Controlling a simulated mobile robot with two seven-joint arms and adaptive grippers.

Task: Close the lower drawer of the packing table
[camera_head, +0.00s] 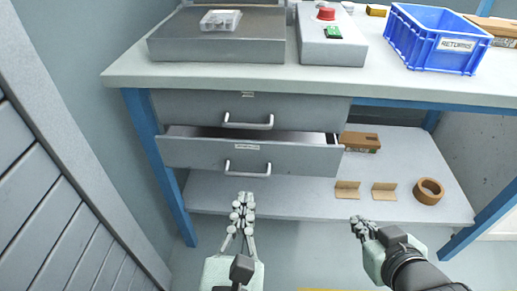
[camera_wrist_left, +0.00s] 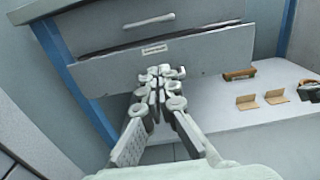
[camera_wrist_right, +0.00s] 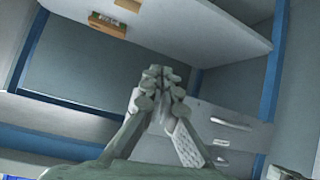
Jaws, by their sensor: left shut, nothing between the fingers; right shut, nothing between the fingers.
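The lower drawer (camera_head: 290,158) of the packing table stands partly open, with a dark gap showing above its grey front. Its pale bar handle (camera_head: 247,173) is at the middle of that front. In the left wrist view, the lower drawer (camera_wrist_left: 110,68) shows beyond my fingers, which cover its handle area. My left gripper (camera_head: 243,198) is shut and empty, just below and in front of the handle in the head view; I cannot tell whether it touches. My right gripper (camera_head: 362,226) is shut and empty, to the right of the drawer in front of the lower shelf.
The upper drawer (camera_head: 190,107) looks closed. The lower shelf (camera_head: 300,200) holds a brown box (camera_head: 360,141), two cardboard pieces and a tape roll (camera_head: 428,190). A blue table leg (camera_head: 160,165) stands left of the drawers. A blue returns bin (camera_head: 410,38) is on the tabletop.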

